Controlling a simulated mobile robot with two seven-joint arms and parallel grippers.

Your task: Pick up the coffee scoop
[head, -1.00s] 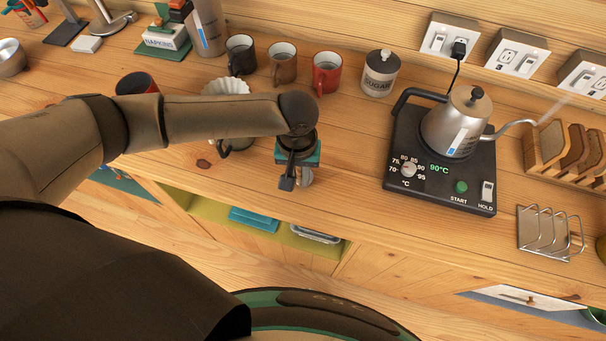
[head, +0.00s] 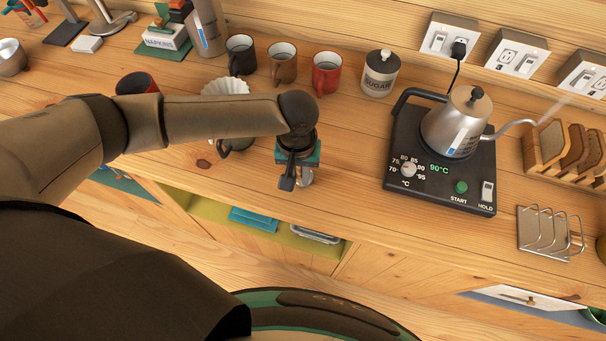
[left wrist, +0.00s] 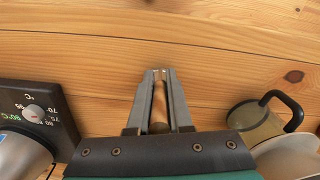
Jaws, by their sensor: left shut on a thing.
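My left gripper (head: 294,181) points down at the counter near its front edge, left of the kettle base. In the left wrist view, its two grey fingers (left wrist: 159,78) are shut on a narrow tan piece of the coffee scoop (left wrist: 159,116). In the head view, a small shiny metal part of the scoop (head: 306,177) shows beside the fingers. The rest of the scoop is hidden by the gripper and wrist. My right gripper is not in view.
A kettle (head: 456,124) stands on its black base (head: 440,187) to the right. A glass server (left wrist: 256,122) with a dark handle is close to the gripper. Mugs (head: 283,63) and a sugar jar (head: 380,75) stand behind. The counter between gripper and kettle base is clear.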

